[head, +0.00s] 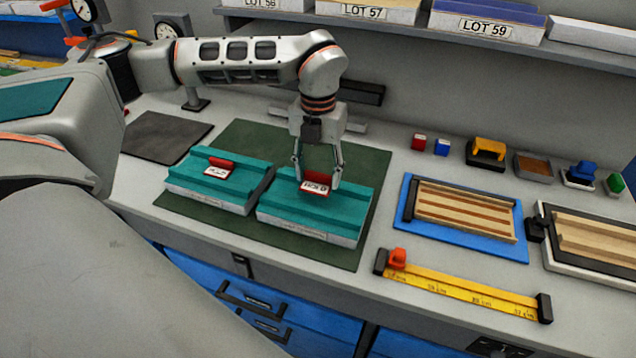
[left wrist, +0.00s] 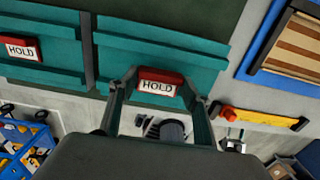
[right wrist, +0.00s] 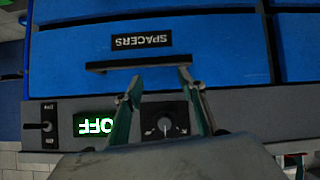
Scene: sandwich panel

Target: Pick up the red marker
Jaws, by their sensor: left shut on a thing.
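A red marker (head: 315,188) with a white HOLD label is between the fingers of my left gripper (head: 318,179), at the right teal-topped panel (head: 275,208). In the left wrist view the fingers close on both ends of this red marker (left wrist: 158,84). I cannot tell whether it still touches the panel. A second red HOLD marker (head: 219,166) lies on the left teal-topped panel (head: 180,178). My right gripper (right wrist: 160,82) shows only in the right wrist view, open and empty, in front of a blue SPACERS drawer (right wrist: 220,60).
Both panels rest on a dark green mat (head: 250,138). To the right are a blue tray with wooden strips (head: 405,208) and a yellow ruler (head: 455,285) with an orange slider. Small red and blue blocks (head: 441,147) stand behind. A shelf (head: 420,33) with lot boxes runs above.

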